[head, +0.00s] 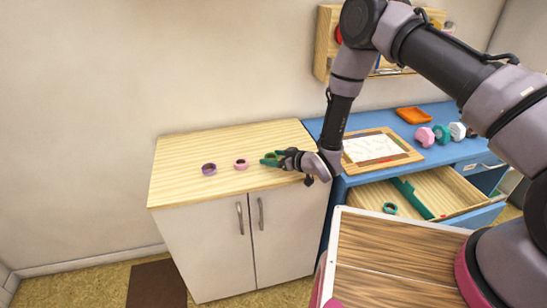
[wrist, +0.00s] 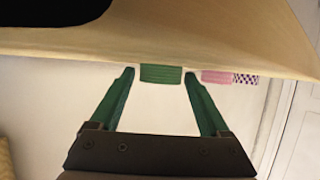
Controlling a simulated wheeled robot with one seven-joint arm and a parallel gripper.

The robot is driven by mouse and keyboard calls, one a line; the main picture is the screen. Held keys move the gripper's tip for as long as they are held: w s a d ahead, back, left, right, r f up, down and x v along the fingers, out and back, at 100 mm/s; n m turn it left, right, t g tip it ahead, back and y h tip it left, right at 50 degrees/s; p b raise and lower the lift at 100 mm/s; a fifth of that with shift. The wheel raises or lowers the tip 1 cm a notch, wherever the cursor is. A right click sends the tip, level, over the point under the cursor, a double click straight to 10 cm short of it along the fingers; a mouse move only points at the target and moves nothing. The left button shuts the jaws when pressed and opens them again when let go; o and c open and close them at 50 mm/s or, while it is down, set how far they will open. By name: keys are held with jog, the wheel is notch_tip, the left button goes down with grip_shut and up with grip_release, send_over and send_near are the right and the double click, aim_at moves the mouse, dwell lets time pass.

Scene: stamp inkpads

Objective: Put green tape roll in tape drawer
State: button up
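The green tape roll (wrist: 160,74) is on the wooden top of the white cabinet (head: 185,150). My gripper (head: 268,160) is low over the right part of that top. In the wrist view my gripper (wrist: 160,75) is open, with one fingertip on each side of the green roll and a small gap at both sides. In the head view the green fingers and the roll are hard to tell apart. The tape drawer (head: 440,190) of the blue desk stands pulled out, with a green divider (head: 410,197) and a teal ring (head: 390,208) inside.
A pink roll (head: 241,164) and a purple patterned roll (head: 209,169) lie left of my gripper. The blue desk (head: 435,115) holds a framed board (head: 380,149), an orange tray (head: 412,115) and several stamp-like pieces (head: 441,134). A wooden wall shelf (head: 328,50) hangs above.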

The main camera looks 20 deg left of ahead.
jog(key=shift+s, duration=0.1)
dwell(0.3)
jog(key=v, duration=1)
jog(key=shift+s+d, duration=0.15)
jog(key=shift+d, duration=0.25)
